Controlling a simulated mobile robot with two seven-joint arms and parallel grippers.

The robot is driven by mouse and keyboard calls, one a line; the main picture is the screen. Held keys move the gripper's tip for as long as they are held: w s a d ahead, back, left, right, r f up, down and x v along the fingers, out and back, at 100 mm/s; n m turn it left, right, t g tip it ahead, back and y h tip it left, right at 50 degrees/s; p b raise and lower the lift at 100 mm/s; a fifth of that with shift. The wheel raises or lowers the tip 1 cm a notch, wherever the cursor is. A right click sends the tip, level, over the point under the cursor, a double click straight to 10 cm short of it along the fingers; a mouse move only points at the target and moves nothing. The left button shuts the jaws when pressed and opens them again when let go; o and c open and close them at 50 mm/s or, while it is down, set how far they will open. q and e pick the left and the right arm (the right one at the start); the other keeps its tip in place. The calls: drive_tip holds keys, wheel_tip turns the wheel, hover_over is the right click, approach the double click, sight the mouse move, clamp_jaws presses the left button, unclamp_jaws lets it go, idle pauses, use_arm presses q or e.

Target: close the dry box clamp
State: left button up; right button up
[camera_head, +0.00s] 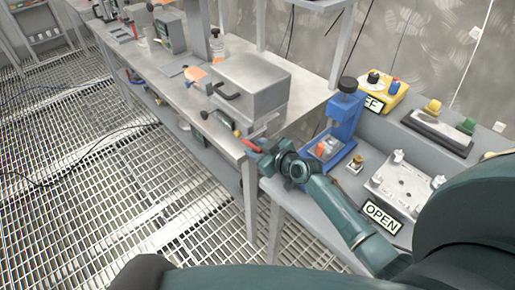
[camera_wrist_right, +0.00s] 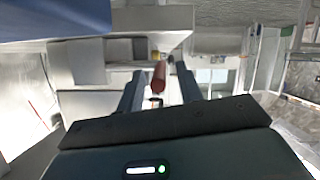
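The dry box (camera_head: 252,82) is a grey metal box with a dark handle on its front, standing at the near end of the long bench. A red clamp handle (camera_head: 251,145) sticks out low in front of it, near the bench edge. My right gripper (camera_head: 261,156) is right at this red handle. In the right wrist view the same red handle (camera_wrist_right: 159,75) shows between the two spread fingers (camera_wrist_right: 160,88), with a gap on either side. The gripper is open. The clamp's base is partly hidden. My left gripper is not in view.
A blue press (camera_head: 343,122) stands on the side table right of my right gripper. Behind it is a yellow control box (camera_head: 382,92). A metal plate fixture (camera_head: 402,185) and an OPEN sign (camera_head: 382,218) lie near my right arm. The grating floor (camera_head: 130,200) on the left is mostly clear.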

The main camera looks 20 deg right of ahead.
drive_tip(key=shift+w, duration=0.1)
drive_tip(key=shift+c, duration=0.4)
clamp_jaws()
